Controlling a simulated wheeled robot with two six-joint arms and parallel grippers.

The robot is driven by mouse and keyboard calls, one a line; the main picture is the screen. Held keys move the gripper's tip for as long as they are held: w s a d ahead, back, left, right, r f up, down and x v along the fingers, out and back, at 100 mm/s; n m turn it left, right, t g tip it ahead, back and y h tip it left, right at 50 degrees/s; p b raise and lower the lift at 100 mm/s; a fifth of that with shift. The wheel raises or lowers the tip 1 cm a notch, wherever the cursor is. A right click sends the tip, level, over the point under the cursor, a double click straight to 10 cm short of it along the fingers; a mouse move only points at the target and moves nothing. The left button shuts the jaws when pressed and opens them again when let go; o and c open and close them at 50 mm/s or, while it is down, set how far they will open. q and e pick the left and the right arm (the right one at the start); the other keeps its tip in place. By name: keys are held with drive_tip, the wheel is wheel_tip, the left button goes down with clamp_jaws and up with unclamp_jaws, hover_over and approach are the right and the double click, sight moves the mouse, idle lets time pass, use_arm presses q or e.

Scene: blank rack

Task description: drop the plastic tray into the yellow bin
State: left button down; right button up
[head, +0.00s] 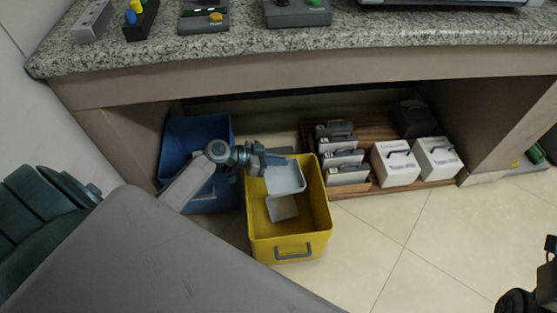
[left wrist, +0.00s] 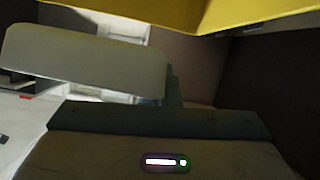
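A pale grey plastic tray (head: 285,177) is held at the mouth of the yellow bin (head: 318,205). My left gripper (head: 268,159) reaches in from the left above the bin's far left part and is shut on the tray's edge. In the left wrist view the tray (left wrist: 85,60) extends left from the dark finger, and part of the yellow bin (left wrist: 220,14) crosses the top. A second pale piece (head: 282,208) shows lower inside the bin; I cannot tell whether it is a separate tray.
A blue bin (head: 172,152) stands left of the yellow bin under the granite counter (head: 370,26). Right of it, a wooden rack (head: 376,132) holds several grey units, beside two white boxes (head: 395,164). A dark object (head: 518,301) shows at the lower right corner.

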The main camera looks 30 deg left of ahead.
use_arm(q)
wheel_tip(320, 180, down, 4)
drive_tip(key=shift+f+b, duration=0.25)
drive_tip(key=shift+b, duration=0.7)
drive_tip(key=c, duration=1.6)
unclamp_jaws()
wheel_tip(320, 180, up, 6)
drive_tip(key=p, duration=0.3)
drive_tip(key=shift+s+d+r+n+t+y+p, duration=0.7)
drive_tip(key=shift+d+r+p, duration=1)
drive_tip(key=shift+r+p, duration=2.35)
drive_tip(key=shift+s+d+r+n+t+y+p, duration=0.3)
drive_tip(key=shift+s+d+r+n+y+p, duration=0.75)
drive_tip(key=shift+r+p, duration=2.95)
drive_tip(key=shift+s+d+r+n+t+y+p, duration=0.15)
drive_tip(key=shift+s+d+r+n+t+p, duration=0.65)
drive_tip(key=shift+d+r+p, duration=2.35)
